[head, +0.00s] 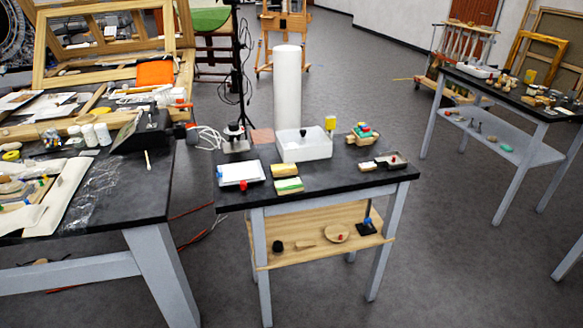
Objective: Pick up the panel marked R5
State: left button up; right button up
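No marking R5 can be read in the head view, so I cannot tell which thing is the panel. Framed boards (105,35) stand on the left table, and more frames lean by the wall at the far right. Neither of my grippers is in view.
The small black-topped table (340,181) also bears a white open box (305,148) and small items; its lower wooden shelf (300,247) holds several objects. A cluttered table (120,200) stands left, another (545,108) right. Grey floor (460,260) is clear between the middle and right tables.

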aim_at(288, 187)
jog(key=u, duration=0.25)
jog(key=i+l+u, duration=0.3)
jog(key=l+u, duration=0.3)
jog(key=i+l, duration=0.15)
jog(key=l, duration=0.2)
jog(key=i+l+u, duration=0.1)
jog(key=l, duration=0.3)
jog(key=i+l, duration=0.2)
jog(key=l, duration=0.15)
jog(key=i+l+u, duration=0.1)
jog(key=l, duration=0.3)
jog(key=i+l, duration=0.15)
jog(key=l, duration=0.25)
jog(key=i+l+u, duration=0.1)
jog(key=l, duration=0.25)
